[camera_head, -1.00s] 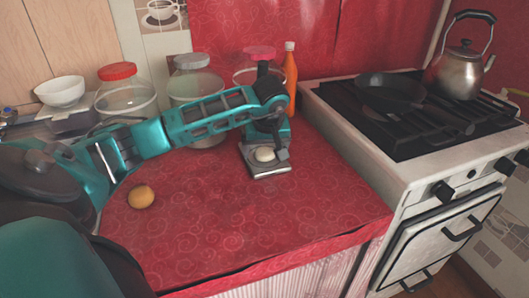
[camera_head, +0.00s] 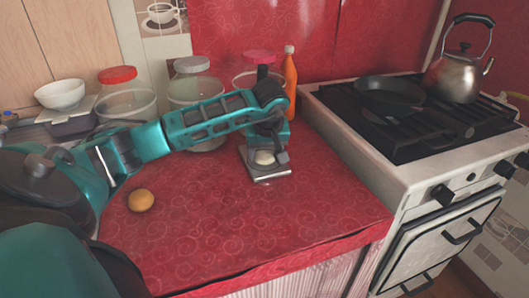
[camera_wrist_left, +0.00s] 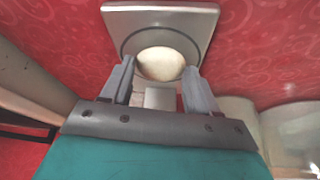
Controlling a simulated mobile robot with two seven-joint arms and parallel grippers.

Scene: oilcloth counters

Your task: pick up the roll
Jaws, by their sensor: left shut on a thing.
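A pale, rounded roll (camera_head: 264,157) sits on the round plate of a grey kitchen scale (camera_head: 271,175) on the red counter. My left gripper (camera_head: 268,153) is over the scale, pointing down, with its fingers at the roll. In the left wrist view the roll (camera_wrist_left: 161,64) lies between the two fingertips (camera_wrist_left: 159,70), one on each side, and the gripper is shut on it. The scale (camera_wrist_left: 196,20) is right beneath it, and I see no clear gap. My right gripper is not in view.
An orange-yellow round item (camera_head: 140,200) lies at the left of the counter (camera_head: 240,235). Lidded jars (camera_head: 126,104) and an orange bottle (camera_head: 290,80) stand behind my arm. A stove (camera_head: 400,120) with a pan (camera_head: 390,90) and kettle (camera_head: 460,75) is at the right. The front counter is clear.

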